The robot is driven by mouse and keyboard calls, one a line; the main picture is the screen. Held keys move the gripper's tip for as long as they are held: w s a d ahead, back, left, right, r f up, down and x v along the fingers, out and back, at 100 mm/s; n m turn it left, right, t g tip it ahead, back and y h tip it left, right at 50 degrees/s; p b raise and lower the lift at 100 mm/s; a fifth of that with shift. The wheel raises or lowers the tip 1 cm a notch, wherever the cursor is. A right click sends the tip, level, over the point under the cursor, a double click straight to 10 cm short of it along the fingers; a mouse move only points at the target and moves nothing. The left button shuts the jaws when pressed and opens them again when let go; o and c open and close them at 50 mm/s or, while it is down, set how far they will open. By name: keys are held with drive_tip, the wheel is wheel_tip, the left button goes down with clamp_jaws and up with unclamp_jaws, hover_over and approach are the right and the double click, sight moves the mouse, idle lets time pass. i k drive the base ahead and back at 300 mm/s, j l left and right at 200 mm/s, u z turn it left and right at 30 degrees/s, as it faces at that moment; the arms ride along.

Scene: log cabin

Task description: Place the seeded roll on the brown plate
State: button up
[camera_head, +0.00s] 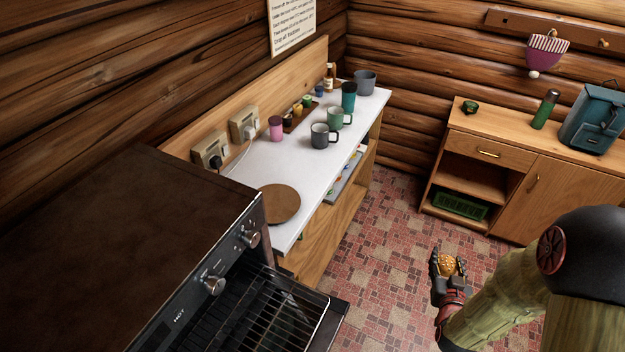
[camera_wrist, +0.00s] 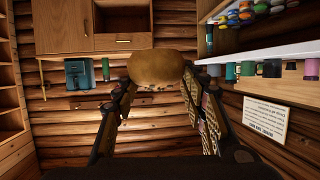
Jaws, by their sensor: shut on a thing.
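The seeded roll (camera_head: 450,266) is round and golden brown, held between the fingers of my gripper (camera_head: 448,270) above the tiled floor. In the wrist view the roll (camera_wrist: 155,67) sits between the two fingertips of my gripper (camera_wrist: 157,88), which is shut on it. The brown plate (camera_head: 279,204) is a flat round disc at the near end of the white counter, beside the oven. Nothing lies on the plate. My gripper is to the right of the plate and apart from the counter. I cannot make out the plate in the wrist view.
The white counter (camera_head: 262,165) holds a grey mug (camera_head: 320,136), a green mug (camera_head: 335,118), a pink cup (camera_head: 276,128) and a teal tumbler (camera_head: 348,97) farther back. An oven (camera_head: 150,240) with its door open stands near left. A wooden cabinet (camera_head: 530,185) stands right.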

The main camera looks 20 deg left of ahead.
sight(275, 204)
drive_tip(key=i+l, duration=0.15)
drive_tip(key=i, duration=0.25)
drive_tip(key=i+l, duration=0.15)
drive_tip(key=i, duration=0.3)
drive_tip(key=i+l+u, duration=0.1)
drive_tip(key=i, duration=0.3)
drive_tip(key=i+l, duration=0.25)
drive_tip(key=i, duration=0.15)
drive_tip(key=u, duration=0.4)
drive_tip(key=i+u, duration=0.1)
drive_tip(key=u, duration=0.35)
drive_tip(key=l+u, duration=0.1)
drive_tip(key=u, duration=0.75)
drive_tip(key=l+u, duration=0.1)
drive_tip(key=u, duration=0.3)
